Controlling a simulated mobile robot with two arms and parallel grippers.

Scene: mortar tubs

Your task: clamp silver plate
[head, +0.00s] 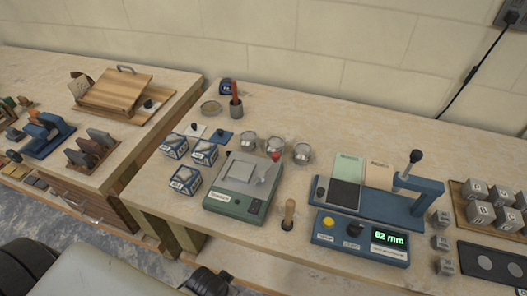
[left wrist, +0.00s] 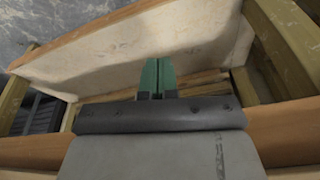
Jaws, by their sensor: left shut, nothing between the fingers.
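A silver-grey plate (head: 240,169) lies on top of a green fixture (head: 226,203) in the middle of the bench in the head view. A lever with a red knob (head: 276,156) stands at the fixture's back right; whether it presses on the plate is too small to tell. My left gripper (left wrist: 157,76) shows its green fingertips together, shut and empty, in the left wrist view. It is low, near the bench's wooden frame and apart from the plate. My left arm shows at the bottom left of the head view. My right gripper is in neither view.
A blue device (head: 362,250) with a green display reading 62 mm stands to the right. A wooden-handled tool (head: 289,214) stands between it and the fixture. Silver cups (head: 301,153) are behind, and several blue-and-white cubes (head: 185,180) are left.

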